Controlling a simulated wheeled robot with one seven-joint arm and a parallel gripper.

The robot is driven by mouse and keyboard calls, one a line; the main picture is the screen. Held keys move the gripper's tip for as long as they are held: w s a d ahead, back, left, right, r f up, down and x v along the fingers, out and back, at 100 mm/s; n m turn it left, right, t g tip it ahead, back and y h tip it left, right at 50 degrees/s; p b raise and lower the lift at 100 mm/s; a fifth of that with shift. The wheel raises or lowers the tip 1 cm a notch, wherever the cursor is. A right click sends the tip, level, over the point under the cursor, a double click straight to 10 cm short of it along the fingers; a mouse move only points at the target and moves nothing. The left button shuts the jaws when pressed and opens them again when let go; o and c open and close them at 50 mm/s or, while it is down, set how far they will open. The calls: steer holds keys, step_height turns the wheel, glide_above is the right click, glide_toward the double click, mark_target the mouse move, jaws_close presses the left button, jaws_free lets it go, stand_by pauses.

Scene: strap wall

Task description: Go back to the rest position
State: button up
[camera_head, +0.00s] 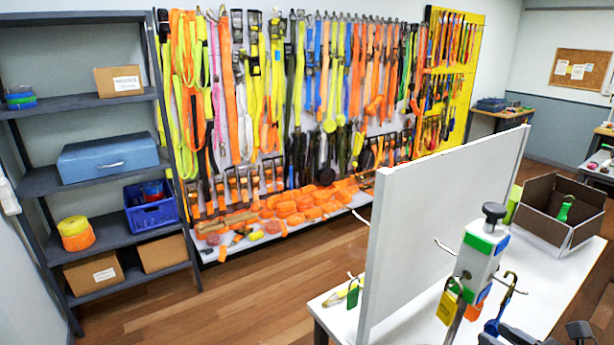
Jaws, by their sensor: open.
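My gripper (548,340) shows only in part at the bottom right edge, as dark finger parts set apart with nothing seen between them. It is open. It is low in front of the white table (410,325), close to a white post (482,255) with a black knob and green and blue patches. A yellow tag (447,306) and a blue piece with a hook (497,318) hang at the post. The rest of my arm is out of view.
A white upright panel (440,215) stands on the table. A brown open box (545,225) with a green item (565,207) is behind at the right. A dark shelf unit (105,235) and a wall of straps (300,90) stand across clear wooden floor (270,290).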

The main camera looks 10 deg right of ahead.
steer(key=w+a+n+g+y+b, duration=0.1)
steer(key=w+a+n+g, duration=0.25)
steer(key=a+n, duration=0.6)
steer(key=w+a+n+g+y+b, duration=0.15)
steer(key=a+n+g, duration=0.35)
steer(key=a+n, duration=0.5)
steer(key=s+a+r+n+h, duration=0.2)
steer(key=s+a+n+h, duration=0.1)
steer(key=s+a+n, duration=0.6)
steer(key=s+n, duration=0.3)
steer(key=n, duration=0.3)
steer(key=shift+s+a+r+h, duration=0.2)
steer(key=shift+a+r+h, duration=0.05)
steer(key=shift+r+h, duration=0.1)
